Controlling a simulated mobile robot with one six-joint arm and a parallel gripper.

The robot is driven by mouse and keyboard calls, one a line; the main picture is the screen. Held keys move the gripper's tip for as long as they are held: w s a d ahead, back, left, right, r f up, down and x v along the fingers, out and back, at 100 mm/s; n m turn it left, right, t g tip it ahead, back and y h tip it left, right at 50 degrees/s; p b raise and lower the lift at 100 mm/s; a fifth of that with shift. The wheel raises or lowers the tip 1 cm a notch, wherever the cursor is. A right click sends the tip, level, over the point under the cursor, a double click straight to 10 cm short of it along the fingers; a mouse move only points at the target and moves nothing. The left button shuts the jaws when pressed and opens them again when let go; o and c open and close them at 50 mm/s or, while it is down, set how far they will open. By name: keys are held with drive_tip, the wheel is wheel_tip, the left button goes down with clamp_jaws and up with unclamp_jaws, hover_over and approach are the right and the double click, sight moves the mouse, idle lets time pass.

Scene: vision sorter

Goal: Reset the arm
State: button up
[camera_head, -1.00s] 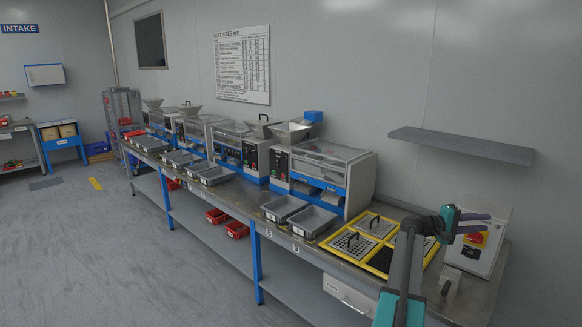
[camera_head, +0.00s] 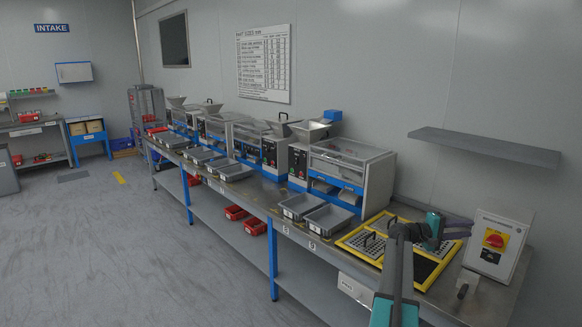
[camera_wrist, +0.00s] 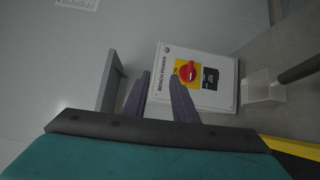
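My gripper (camera_head: 462,228) is at the right of the head view, above the yellow-framed sieve trays and left of the bench power box. Its two purple-grey fingers show in the wrist view (camera_wrist: 160,98), spread apart with nothing between them. They point towards the white bench power box (camera_wrist: 192,80) with its red knob on a yellow plate. In the head view the box (camera_head: 495,246) stands at the right end of the bench. My arm rises from the bottom of the head view and hides part of the yellow frame (camera_head: 352,245).
The steel bench (camera_head: 258,192) runs along the wall with several sorting machines (camera_head: 345,168) and grey trays (camera_head: 328,219) on it. A grey shelf (camera_head: 485,146) juts from the wall above my gripper. Red bins (camera_head: 255,227) sit on the lower shelf.

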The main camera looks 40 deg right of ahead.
drive_tip(key=w+a+f+n+t+b, duration=0.2)
drive_tip(key=w+a+f+n+t, duration=0.2)
drive_tip(key=w+a+f, duration=1.3)
drive_tip(key=w+a+f+n+t+y+b, duration=0.15)
drive_tip(key=w+a+f, duration=0.25)
drive_tip(key=a+f, duration=0.7)
drive_tip(key=w+a+f+n+t+y, duration=0.2)
drive_tip(key=w+a+f, duration=0.2)
drive_tip(key=a+f, duration=0.7)
drive_tip(key=s+a+f+y, duration=0.2)
drive_tip(key=s+a+f, duration=0.3)
drive_tip(key=a, duration=0.4)
drive_tip(key=s+a+f+y+b, duration=0.1)
drive_tip(key=s+a+f, duration=0.1)
drive_tip(key=a+f, duration=0.55)
drive_tip(key=s+a+f+y, duration=0.2)
drive_tip(key=s+a+f, duration=0.25)
drive_tip(key=a, duration=0.45)
drive_tip(key=s+a+f+m+g+y, duration=0.1)
drive_tip(key=s+a+f+g+y, duration=0.1)
drive_tip(key=s+a, duration=0.6)
drive_tip(key=s+a+f+m+g+y+b, duration=0.1)
drive_tip(key=s+a+f+g+y, duration=0.1)
drive_tip(key=s+a+y, duration=0.3)
drive_tip(key=s+a, duration=0.4)
drive_tip(key=a, duration=0.3)
drive_tip(key=shift+a+f, duration=0.2)
drive_tip(key=shift+a, duration=0.1)
